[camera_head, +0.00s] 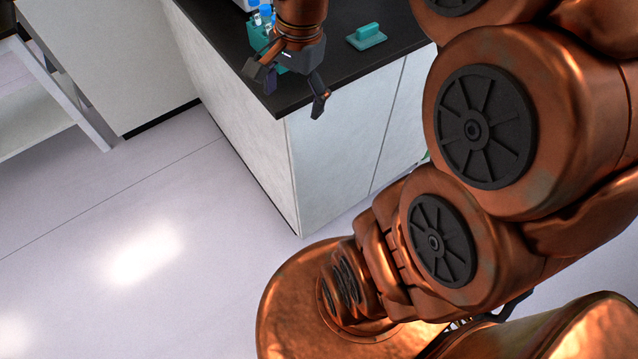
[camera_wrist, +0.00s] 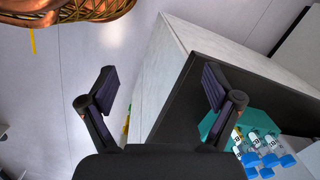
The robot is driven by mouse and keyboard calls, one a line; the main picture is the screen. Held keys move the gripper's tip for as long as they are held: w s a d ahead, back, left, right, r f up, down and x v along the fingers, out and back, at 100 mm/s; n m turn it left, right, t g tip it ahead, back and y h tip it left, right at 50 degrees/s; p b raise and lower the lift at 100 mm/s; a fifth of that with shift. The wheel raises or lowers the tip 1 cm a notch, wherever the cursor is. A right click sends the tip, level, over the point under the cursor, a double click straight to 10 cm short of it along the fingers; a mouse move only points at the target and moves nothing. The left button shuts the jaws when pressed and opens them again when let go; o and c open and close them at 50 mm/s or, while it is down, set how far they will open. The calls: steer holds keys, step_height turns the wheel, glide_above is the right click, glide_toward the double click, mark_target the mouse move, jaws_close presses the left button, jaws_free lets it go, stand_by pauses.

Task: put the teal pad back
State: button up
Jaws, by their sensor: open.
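The teal pad (camera_head: 367,37), a flat piece with a raised block on top, lies on the dark countertop (camera_head: 392,24) to the right of my gripper in the head view. I cannot make it out in the wrist view. My gripper (camera_head: 290,88) is open and empty at the counter's front corner, apart from the pad. Its two spread fingers (camera_wrist: 160,80) also show in the wrist view. A teal rack (camera_head: 257,36) stands on the counter partly behind my gripper. It also shows in the wrist view (camera_wrist: 207,122), behind the right finger.
Several blue-capped vials (camera_wrist: 265,160) stand by the rack. The dark counter sits on a white cabinet (camera_head: 335,135). A pale shelf unit (camera_head: 35,115) is at the left. The floor (camera_head: 100,210) between is clear. My arm fills the right of the head view.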

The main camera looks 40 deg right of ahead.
steer(key=s+a+f+n+g, duration=0.1)
steer(key=s+a+f+n, duration=0.2)
steer(key=s+n, duration=0.4)
steer(key=s+a+f+n+g+h, duration=0.1)
steer(key=s+a+f+n, duration=0.2)
steer(key=s+n, duration=0.3)
steer(key=s, duration=0.3)
steer(key=shift+a+n, duration=0.25)
steer(key=shift+n, duration=0.15)
step_height(320, 180, up, 4)
steer(key=p, duration=0.4)
steer(key=shift+r, duration=0.2)
steer(key=shift+c, duration=0.2)
